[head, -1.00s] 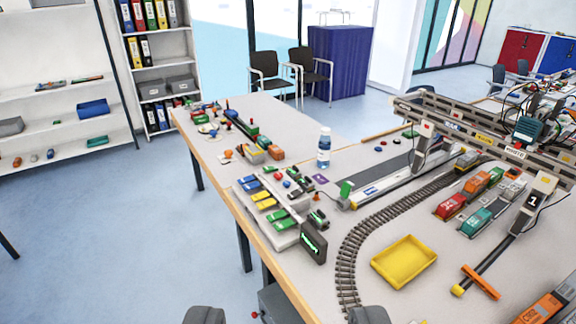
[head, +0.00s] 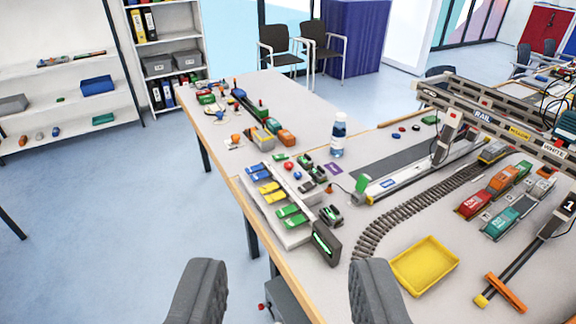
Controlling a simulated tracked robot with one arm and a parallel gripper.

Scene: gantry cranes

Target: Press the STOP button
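My gripper (head: 288,265) is open and empty, its two dark grey fingers wide apart at the bottom of the head view. It is in front of the near left edge of the table (head: 352,152). No button with a readable STOP label shows. A small round red piece (head: 288,166) sits beside a blue one (head: 297,175) behind the rack of toy cars. I cannot tell whether either is the STOP button. A dark box with a green display (head: 325,243) stands at the table's near edge.
A yellow tray (head: 425,266) and a curved track (head: 410,212) lie to the right. A bottle (head: 338,135) stands mid-table. A crane beam (head: 500,128) spans the right side. The floor (head: 110,230) to the left is clear.

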